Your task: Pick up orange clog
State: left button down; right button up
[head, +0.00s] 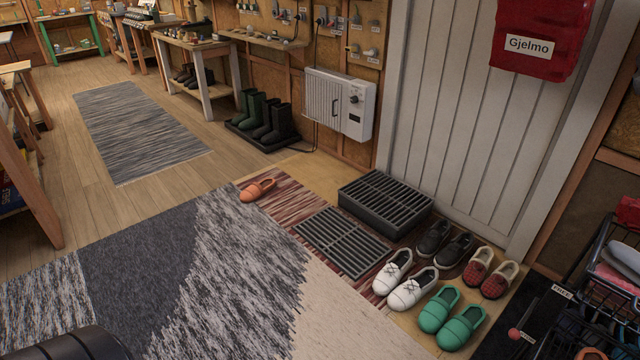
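A single orange clog (257,190) lies on the far left end of a red striped mat (285,207), close to the edge of the grey patterned rug. It stands apart from the other shoes. Neither of my grippers can be made out in the head view. A dark rounded shape at the bottom left edge is too cut off to identify.
White shoes (408,279), green clogs (453,317), black shoes (443,242) and red checked slippers (491,272) stand by the door. A black grated box (385,203) and flat grate (342,242) lie nearby. The grey rug (150,265) is clear.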

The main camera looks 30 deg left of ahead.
aim_at(255, 191)
jog(key=u, duration=1.55)
